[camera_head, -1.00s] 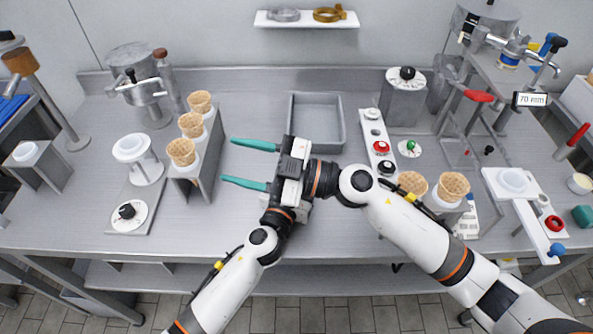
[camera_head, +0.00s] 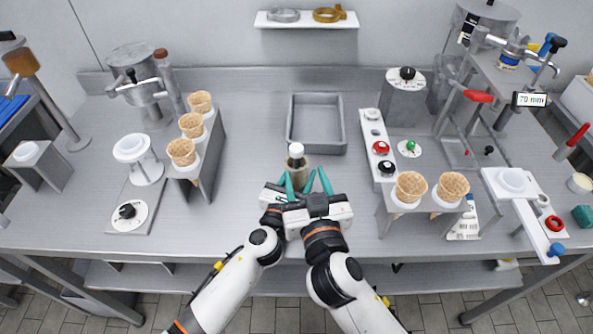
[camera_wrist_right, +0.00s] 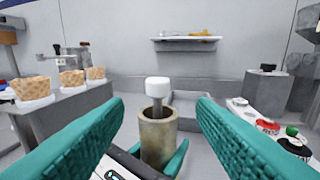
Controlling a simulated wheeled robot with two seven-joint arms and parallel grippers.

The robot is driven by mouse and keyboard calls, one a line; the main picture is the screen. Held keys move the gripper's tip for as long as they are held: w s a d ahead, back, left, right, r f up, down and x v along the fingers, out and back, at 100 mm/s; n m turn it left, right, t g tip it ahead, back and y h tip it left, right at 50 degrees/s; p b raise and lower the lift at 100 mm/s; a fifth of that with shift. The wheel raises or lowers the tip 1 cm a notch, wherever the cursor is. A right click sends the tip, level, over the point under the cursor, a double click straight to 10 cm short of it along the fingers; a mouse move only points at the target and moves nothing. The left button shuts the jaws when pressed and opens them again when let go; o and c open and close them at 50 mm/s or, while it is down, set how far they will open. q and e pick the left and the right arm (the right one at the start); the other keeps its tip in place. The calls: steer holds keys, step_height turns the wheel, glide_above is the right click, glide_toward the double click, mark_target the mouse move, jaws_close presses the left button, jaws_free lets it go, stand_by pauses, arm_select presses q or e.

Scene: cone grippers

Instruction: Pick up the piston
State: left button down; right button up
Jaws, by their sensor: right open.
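The piston (camera_head: 296,149) has a white cap on a thin rod. It stands upright in a tan cylinder (camera_head: 297,165), its lower part hidden inside. The piston (camera_wrist_right: 158,87) and cylinder (camera_wrist_right: 158,135) also show near the middle of the right wrist view. My right gripper (camera_head: 306,177) is open and empty, with its teal fingers spread to either side of the piston and cylinder. My left gripper (camera_wrist_right: 158,158) is mostly hidden behind the right one; its teal fingers show low at both sides of the cylinder and appear closed on it.
A grey tray (camera_head: 333,149) lies behind the cylinder. A stand with several cones (camera_head: 190,126) is at left, and two cones (camera_head: 411,186) are in a stand at right. A button panel (camera_head: 370,130) is beside the tray. The table front left of my grippers is clear.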

mark_target(298, 157)
steer(key=x, duration=0.8)
steer(key=shift+w+a, duration=0.1)
steer(key=shift+r, duration=0.1)
jaws_close()
